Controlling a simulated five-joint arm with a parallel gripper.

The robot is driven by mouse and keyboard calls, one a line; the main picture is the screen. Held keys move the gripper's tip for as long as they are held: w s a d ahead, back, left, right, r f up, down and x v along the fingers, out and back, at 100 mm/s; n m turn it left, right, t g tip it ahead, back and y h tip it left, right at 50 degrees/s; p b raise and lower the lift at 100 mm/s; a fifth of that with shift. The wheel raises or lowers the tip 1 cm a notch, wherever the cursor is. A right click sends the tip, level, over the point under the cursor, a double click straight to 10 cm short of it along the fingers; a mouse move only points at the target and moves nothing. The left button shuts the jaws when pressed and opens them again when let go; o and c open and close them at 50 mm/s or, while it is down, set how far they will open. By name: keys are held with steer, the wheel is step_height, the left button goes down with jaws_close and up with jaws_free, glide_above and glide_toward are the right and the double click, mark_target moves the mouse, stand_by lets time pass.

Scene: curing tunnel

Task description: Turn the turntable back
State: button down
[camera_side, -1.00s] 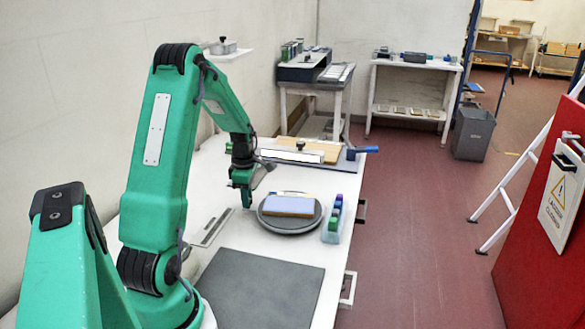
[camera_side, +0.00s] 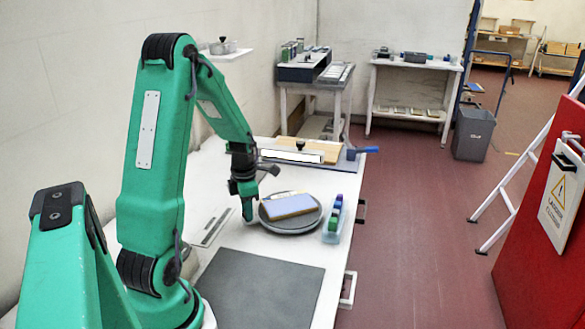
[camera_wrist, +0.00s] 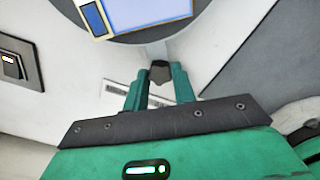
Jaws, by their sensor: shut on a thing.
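The turntable (camera_side: 303,224) is a round grey disc on the white bench, with a flat pale-blue slab (camera_side: 289,205) lying on it at a slant. In the wrist view the turntable's rim (camera_wrist: 152,36) and part of the slab (camera_wrist: 140,10) show at the top. A short grey tab (camera_wrist: 154,50) sticks out from the rim and ends in a dark knob (camera_wrist: 160,70). My gripper (camera_side: 248,213) is at the turntable's left edge. In the wrist view my gripper (camera_wrist: 160,84) is shut on the knob, which partly hides between the fingers.
A clear bin with coloured blocks (camera_side: 334,220) stands close to the right of the turntable. A dark grey mat (camera_side: 262,290) lies in front. A board with a white bar (camera_side: 292,156) is behind. A narrow slotted plate (camera_side: 212,228) lies to the left.

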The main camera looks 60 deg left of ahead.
steer(key=shift+d+r+n, duration=0.15)
steer(key=shift+d+n, duration=1.25)
steer(key=shift+d, duration=0.25)
steer(key=shift+w+d+n, duration=0.25)
steer(key=shift+d+n, duration=0.5)
steer(key=shift+d, duration=0.05)
steer(key=shift+w+d+n, duration=0.2)
steer(key=shift+d+n, duration=0.55)
steer(key=c, duration=1.1)
jaws_free()
steer(key=shift+d, duration=0.1)
steer(key=shift+c, duration=0.2)
step_height(320, 180, up, 8)
steer(key=shift+f, duration=0.2)
